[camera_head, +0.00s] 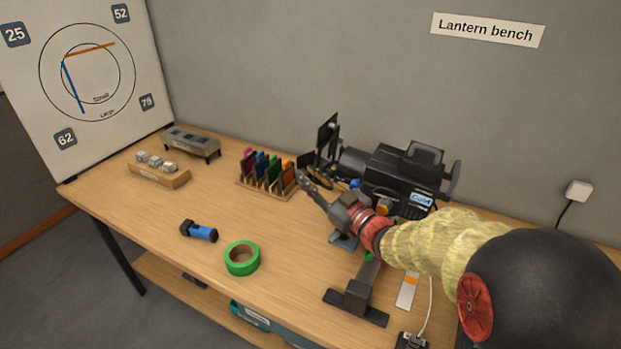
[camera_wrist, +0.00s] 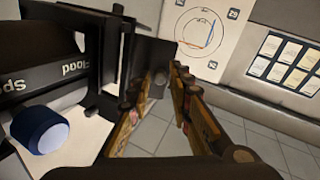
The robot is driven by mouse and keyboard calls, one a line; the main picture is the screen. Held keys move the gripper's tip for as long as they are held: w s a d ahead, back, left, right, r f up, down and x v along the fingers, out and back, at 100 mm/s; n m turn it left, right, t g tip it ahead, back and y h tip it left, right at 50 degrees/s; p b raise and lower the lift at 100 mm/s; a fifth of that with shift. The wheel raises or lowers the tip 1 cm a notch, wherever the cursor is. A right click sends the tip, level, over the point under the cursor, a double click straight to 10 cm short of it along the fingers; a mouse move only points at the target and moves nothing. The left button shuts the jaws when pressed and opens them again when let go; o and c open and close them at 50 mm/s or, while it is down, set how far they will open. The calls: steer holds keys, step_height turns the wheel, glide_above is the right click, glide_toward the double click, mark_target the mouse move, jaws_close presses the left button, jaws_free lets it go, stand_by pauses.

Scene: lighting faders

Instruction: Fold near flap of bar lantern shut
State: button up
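The bar lantern (camera_head: 400,178) is a black stage light on the right of the bench, its front facing left in the head view. An upright dark flap (camera_head: 327,132) stands at its front. A smaller dark flap (camera_head: 306,159) sticks out lower, close to my gripper (camera_head: 307,180). In the wrist view, a dark flap (camera_wrist: 153,62) stands at the tips of my gripper (camera_wrist: 171,78). My fingers are apart with floor showing between them. I cannot tell whether a fingertip touches the flap. The lantern's lettered body and blue knob (camera_wrist: 40,130) are at left.
A rack of coloured filters (camera_head: 268,172) stands left of the lantern. A green tape roll (camera_head: 241,258) and a blue torch (camera_head: 199,231) lie toward the front. A black stand (camera_head: 357,298) is below my arm. The bench's left middle is mostly clear.

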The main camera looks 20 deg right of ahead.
steer(key=shift+o, duration=0.9)
steer(key=shift+s+d+f, duration=0.1)
steer(key=shift+s+d, duration=0.2)
steer(key=shift+s, duration=0.2)
steer(key=v, duration=1.1)
steer(key=shift+a, duration=0.15)
steer(key=shift+c, duration=0.4)
